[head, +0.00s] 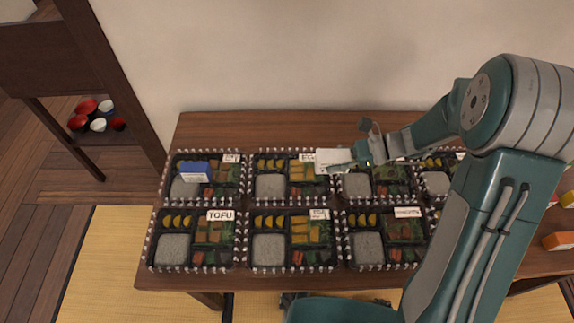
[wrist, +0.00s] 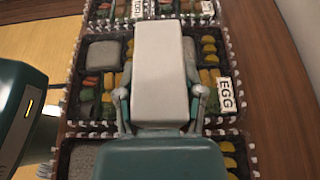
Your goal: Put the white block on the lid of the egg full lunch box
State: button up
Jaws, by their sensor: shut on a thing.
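The white block (head: 333,160) is held flat in my gripper (head: 352,163), above the back row of lunch boxes. In the wrist view the white block (wrist: 159,75) is large and lies between my two fingers. Below it is a lunch box labelled EGG (wrist: 226,93), partly covered by the block. In the head view that box (head: 270,186) stands second from the left in the back row, just left of the block. Another box (head: 268,248), in front of it, has a smaller label that I cannot read for certain.
A blue and white block (head: 195,171) lies on the back left box. A box labelled TOFU (head: 172,250) stands at the front left. More boxes fill the table (head: 300,124) to the right, partly behind my arm. Orange blocks (head: 556,241) lie at the far right.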

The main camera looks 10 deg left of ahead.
jog(key=w+a+f, duration=0.2)
jog(key=a+f, duration=0.2)
jog(key=a, duration=0.3)
send_over(285, 177)
jog(key=f, duration=0.4)
jog(key=shift+d+f, duration=0.35)
jog(key=shift+a+f, duration=0.2)
jog(key=shift+f, duration=0.8)
jog(key=shift+a+f, duration=0.2)
jog(key=shift+f, duration=0.75)
jog(key=o, duration=1.2)
jog(key=shift+d, duration=0.1)
jog(key=shift+c, duration=0.2)
jog(key=v, duration=1.2)
